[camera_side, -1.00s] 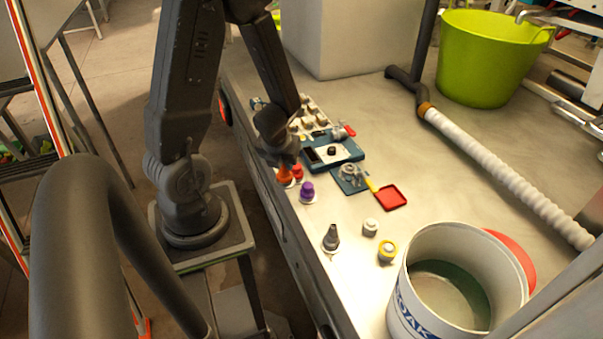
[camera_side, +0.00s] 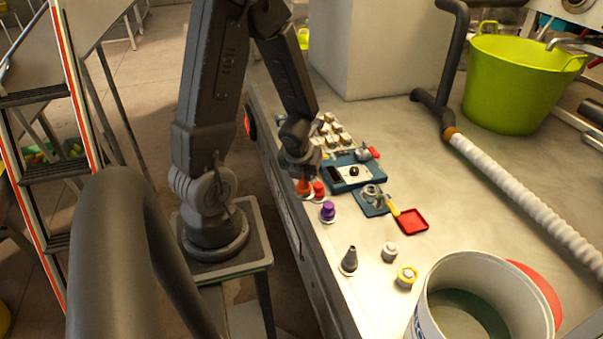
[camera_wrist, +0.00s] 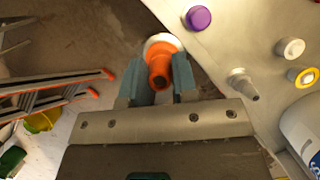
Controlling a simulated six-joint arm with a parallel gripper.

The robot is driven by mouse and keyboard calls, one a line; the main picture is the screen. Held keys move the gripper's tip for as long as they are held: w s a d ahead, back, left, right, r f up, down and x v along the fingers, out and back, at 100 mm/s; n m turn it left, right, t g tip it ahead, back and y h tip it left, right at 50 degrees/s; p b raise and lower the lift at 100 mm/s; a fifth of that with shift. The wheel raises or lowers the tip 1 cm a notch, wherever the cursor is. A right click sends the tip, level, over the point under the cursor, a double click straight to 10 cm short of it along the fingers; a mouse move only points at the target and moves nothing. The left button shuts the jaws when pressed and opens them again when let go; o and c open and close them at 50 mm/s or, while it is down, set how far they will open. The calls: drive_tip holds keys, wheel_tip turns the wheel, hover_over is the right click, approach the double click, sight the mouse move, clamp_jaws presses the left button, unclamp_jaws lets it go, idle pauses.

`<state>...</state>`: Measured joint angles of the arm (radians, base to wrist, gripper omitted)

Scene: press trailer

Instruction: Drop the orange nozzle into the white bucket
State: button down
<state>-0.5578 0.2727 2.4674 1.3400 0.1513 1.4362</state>
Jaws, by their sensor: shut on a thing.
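The orange nozzle (camera_wrist: 161,68) is between the two fingers of my gripper (camera_wrist: 160,82) in the wrist view, and the gripper is shut on it. In the side view the orange nozzle (camera_side: 303,186) shows just below my gripper (camera_side: 303,172), at the table's left edge beside a red nozzle (camera_side: 319,190). A pale round base shows behind the nozzle in the wrist view; I cannot tell whether the nozzle is lifted off it. The white bucket (camera_side: 428,318) stands at the front right of the table, and part of it shows in the wrist view (camera_wrist: 303,125).
A purple nozzle (camera_side: 327,211), a dark grey nozzle (camera_side: 349,260), a white cap (camera_side: 390,252) and a yellow ring piece (camera_side: 406,277) stand towards the bucket. A red tray (camera_side: 411,221) and blue holders (camera_side: 356,173) lie further in. A green tub (camera_side: 516,82) stands at the back right.

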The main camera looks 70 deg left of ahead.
drive_tip(key=w+d+n+g, duration=0.2)
drive_tip(key=w+n+g, duration=0.3)
drive_tip(key=w+n, duration=0.5)
drive_tip(key=w+d+r+n+g+h, duration=0.1)
drive_tip(key=w+d+n, duration=0.15)
drive_tip(key=d, duration=0.25)
drive_tip(key=w+d+r+n, duration=0.1)
drive_tip(key=w+d+n, duration=0.1)
drive_tip(key=d+n, duration=0.3)
drive_tip(key=w+d+r+n+g+h, duration=0.1)
drive_tip(key=w+d+r+n, duration=0.15)
drive_tip(key=d, duration=0.35)
drive_tip(key=w+d+r+m+t+y, duration=0.1)
drive_tip(key=w+d+r+m+t, duration=0.1)
drive_tip(key=d+r+m, duration=0.65)
drive_tip(key=w+d+r+m+t+y, duration=0.1)
drive_tip(key=d+r+m+t+y, duration=0.2)
drive_tip(key=d, duration=1)
drive_tip(key=s+d+f+m+t+h, duration=0.1)
drive_tip(key=s+d+m+t+h, duration=0.15)
drive_tip(key=d+m, duration=0.65)
drive_tip(key=shift+m, duration=0.35)
drive_tip(key=shift+a+f, duration=0.15)
drive_tip(key=shift+f, duration=0.8)
drive_tip(key=shift+a+f, duration=0.2)
drive_tip(key=shift+f, duration=0.7)
drive_tip(key=shift+a+f, duration=0.15)
drive_tip(key=shift+f, duration=0.8)
